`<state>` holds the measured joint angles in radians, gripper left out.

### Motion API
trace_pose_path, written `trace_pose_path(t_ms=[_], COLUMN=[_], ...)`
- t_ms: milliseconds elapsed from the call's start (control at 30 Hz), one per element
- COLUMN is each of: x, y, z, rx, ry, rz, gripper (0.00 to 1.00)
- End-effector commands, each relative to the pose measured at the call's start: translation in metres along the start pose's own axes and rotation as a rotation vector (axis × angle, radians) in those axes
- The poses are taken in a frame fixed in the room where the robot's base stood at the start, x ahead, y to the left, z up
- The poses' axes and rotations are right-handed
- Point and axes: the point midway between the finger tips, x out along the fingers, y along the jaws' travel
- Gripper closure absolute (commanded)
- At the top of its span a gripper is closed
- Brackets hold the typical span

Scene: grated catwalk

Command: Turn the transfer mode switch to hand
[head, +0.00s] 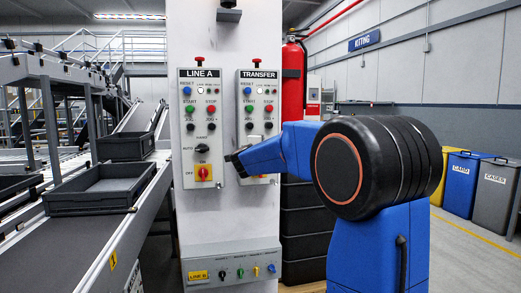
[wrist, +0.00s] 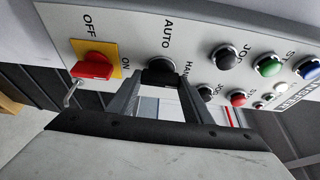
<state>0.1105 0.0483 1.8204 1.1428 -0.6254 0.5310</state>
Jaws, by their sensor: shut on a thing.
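The transfer panel (head: 259,88) is the right one of two grey control boxes on the pale column. Its transfer mode switch is a black knob (wrist: 160,70) in the wrist view, between the labels AUTO and HAND. HAND is partly covered by a finger. My gripper (wrist: 161,84) is shut on this knob, one finger on each side. I cannot tell which way the knob points. In the head view my gripper (head: 238,161) reaches the lower part of the transfer panel from the right, and my arm hides the switch.
A red rotary switch (wrist: 92,66) on a yellow plate, marked OFF and ON, sits close to my gripper. Push buttons lie on its other side. The LINE A panel (head: 185,130) stands left, with its own mode knob. A red cylinder (head: 293,80) hangs behind, right of the column.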

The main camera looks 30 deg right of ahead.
Motion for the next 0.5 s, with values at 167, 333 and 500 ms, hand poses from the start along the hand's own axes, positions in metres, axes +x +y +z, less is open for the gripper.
trace_pose_path(t_ms=[167, 333, 500], x=[0.0003, 0.0002, -0.0004], y=[0.0016, 0.001, 0.0006], z=[-0.001, -0.0006, -0.0004], rx=[0.0, 0.0, -0.001], ry=[0.002, 0.001, 0.001], rz=[0.002, 0.001, 0.0], gripper=[0.45, 0.36, 0.36])
